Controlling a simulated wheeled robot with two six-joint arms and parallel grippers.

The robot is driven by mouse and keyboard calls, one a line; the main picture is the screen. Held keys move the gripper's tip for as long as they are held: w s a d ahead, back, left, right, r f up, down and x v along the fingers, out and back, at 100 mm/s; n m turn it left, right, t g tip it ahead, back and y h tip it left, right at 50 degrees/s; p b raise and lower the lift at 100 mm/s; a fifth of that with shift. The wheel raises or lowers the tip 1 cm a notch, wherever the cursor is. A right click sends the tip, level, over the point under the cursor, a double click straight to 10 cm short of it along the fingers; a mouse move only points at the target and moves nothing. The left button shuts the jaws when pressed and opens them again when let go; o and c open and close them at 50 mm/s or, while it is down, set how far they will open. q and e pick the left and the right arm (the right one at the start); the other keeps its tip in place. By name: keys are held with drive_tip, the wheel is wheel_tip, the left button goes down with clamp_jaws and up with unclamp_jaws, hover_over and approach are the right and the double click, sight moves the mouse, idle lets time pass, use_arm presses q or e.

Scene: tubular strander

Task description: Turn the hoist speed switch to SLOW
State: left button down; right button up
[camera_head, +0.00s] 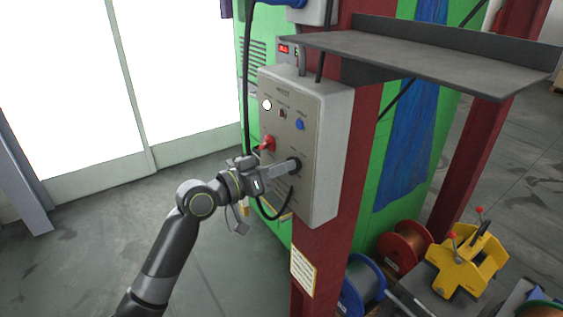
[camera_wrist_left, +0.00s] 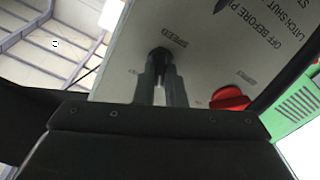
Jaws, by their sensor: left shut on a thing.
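The grey control box (camera_head: 323,150) is mounted on a dark red post. A black knob (camera_head: 295,164) sits low on its front panel, and I take it for the hoist speed switch. My left gripper (camera_head: 284,168) reaches in from the left and is shut on this knob. In the left wrist view, the two fingers of the left gripper (camera_wrist_left: 160,82) close around the black knob (camera_wrist_left: 159,53), with small printed labels beside it. The SLOW mark and the knob's pointer cannot be made out. My right gripper is not in view.
A red switch handle (camera_head: 267,143), a blue knob (camera_head: 300,124) and a white button (camera_head: 267,105) are on the same panel. A grey shelf (camera_head: 420,58) juts out above. A black cable loops below my gripper. Wire spools and a yellow fixture (camera_head: 467,262) stand at lower right.

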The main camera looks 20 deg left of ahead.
use_arm(q)
drive_tip(key=shift+n, duration=0.5)
drive_tip(key=c, duration=1.5)
unclamp_jaws()
drive_tip(key=shift+a, duration=0.1)
drive_tip(key=b+v, duration=0.3)
drive_tip(key=v, duration=1.4)
drive_tip(key=shift+b, duration=0.3)
drive_tip(key=shift+s+a+f, duration=0.1)
drive_tip(key=shift+s, duration=0.05)
